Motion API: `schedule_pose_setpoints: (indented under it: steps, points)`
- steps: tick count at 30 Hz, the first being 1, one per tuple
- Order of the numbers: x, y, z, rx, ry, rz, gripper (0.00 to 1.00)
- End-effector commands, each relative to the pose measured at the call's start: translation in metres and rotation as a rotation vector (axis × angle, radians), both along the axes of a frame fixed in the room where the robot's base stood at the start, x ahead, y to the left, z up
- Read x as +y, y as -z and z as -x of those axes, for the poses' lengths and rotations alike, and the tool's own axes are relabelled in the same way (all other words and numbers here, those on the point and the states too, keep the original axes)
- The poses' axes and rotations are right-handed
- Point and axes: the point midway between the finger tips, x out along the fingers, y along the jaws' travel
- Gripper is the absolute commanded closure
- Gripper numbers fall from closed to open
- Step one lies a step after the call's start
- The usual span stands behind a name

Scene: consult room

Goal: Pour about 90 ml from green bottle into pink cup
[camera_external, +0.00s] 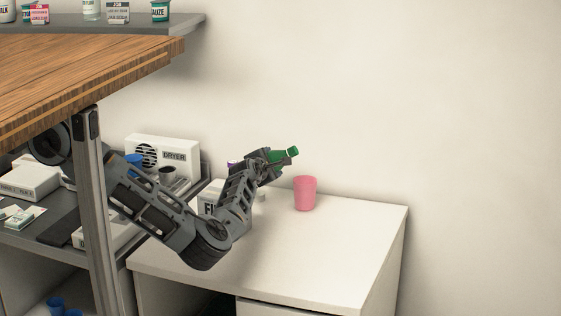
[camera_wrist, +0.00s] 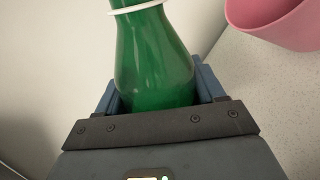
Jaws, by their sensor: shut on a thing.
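The green bottle (camera_external: 291,152) is held in my gripper (camera_external: 267,162) above the white cabinet top, tilted close to level with its neck pointing right. In the wrist view the bottle (camera_wrist: 152,60) sits between the two fingers of my gripper (camera_wrist: 158,95), with a white ring at its neck. The pink cup (camera_external: 305,194) stands upright on the cabinet top, just below and right of the bottle's mouth. It also shows at the upper right of the wrist view (camera_wrist: 280,22), apart from the bottle. No stream of liquid is visible, and the cup's inside is hidden.
The white cabinet top (camera_external: 345,235) is clear in front and right of the cup. A white box with lettering (camera_external: 209,197) stands behind my arm. A dryer (camera_external: 162,150) and trays are on a grey shelf at left. A wooden tabletop (camera_external: 80,75) overhangs the upper left.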

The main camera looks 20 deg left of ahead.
Motion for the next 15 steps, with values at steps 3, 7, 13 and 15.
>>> schedule_pose_setpoints:
  steps: [3,7,13,15]
  points:
    - [0.0027,0.0048,0.0005,0.013,0.001,-0.076,0.70]
    - [0.0049,0.0003,0.0009,0.028,0.000,-0.158,0.70]
    - [0.0019,0.0080,0.0005,0.048,0.000,-0.274,0.70]
    - [0.0005,0.0089,0.0002,0.055,0.000,-0.308,0.70]
